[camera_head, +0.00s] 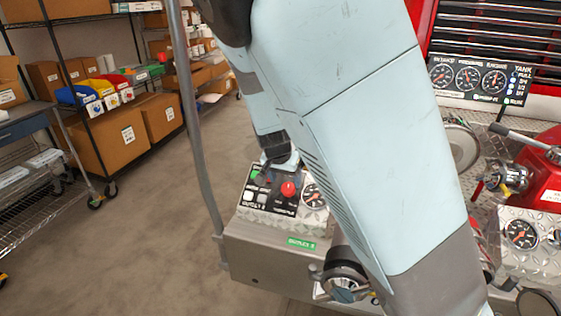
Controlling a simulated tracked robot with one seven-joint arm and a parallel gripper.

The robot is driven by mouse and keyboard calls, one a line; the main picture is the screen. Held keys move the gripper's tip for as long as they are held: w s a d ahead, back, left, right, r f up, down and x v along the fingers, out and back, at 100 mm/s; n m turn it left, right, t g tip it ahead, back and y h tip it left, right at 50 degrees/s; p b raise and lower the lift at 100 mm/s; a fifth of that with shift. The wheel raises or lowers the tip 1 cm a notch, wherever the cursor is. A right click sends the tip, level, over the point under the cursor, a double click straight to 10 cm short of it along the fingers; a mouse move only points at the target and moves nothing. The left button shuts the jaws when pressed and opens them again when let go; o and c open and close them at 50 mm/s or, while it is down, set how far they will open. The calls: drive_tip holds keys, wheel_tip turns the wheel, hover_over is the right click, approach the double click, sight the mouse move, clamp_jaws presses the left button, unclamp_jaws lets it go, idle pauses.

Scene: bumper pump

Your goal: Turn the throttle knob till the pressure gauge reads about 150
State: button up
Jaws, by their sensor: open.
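A sloped control panel (262,212) with white labels sits on the grey metal bumper, low in the middle. It carries a round red knob (288,188); I cannot tell from its label whether this is the throttle knob. Just right of it is a round gauge (313,195), partly covered by my arm, its reading too small to tell. My gripper (268,178) is at the panel's upper edge, to the left of and above the red knob. It is small and dark, partly lost against the panel, with its jaws open. I cannot tell whether it touches anything.
A metal outlet (344,283) sits below the panel. A grey upright pole (190,120) stands left. Another gauge (521,234) and a three-gauge tank panel (470,80) are at right. Shelves with boxes (98,140) stand behind. The floor (130,245) at left is clear.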

drive_tip(key=v, duration=0.8)
idle(0.4)
drive_tip(key=shift+d, duration=0.1)
drive_tip(key=s+d+r+n+g+y, duration=0.1)
drive_tip(key=s+d+g+y, duration=0.3)
drive_tip(key=d, duration=0.7)
drive_tip(key=s+d+r+n+t+h, duration=0.1)
drive_tip(key=s+d+r+t, duration=0.1)
drive_tip(key=s+d+r, duration=0.2)
drive_tip(key=s+d+r+n+t+h, duration=0.1)
drive_tip(key=s+d+r, duration=0.4)
drive_tip(key=s+r, duration=0.5)
drive_tip(key=shift+s+d+n+t, duration=0.3)
drive_tip(key=shift+s+n+t, duration=0.5)
drive_tip(key=shift+s+t, duration=0.6)
idle(2.8)
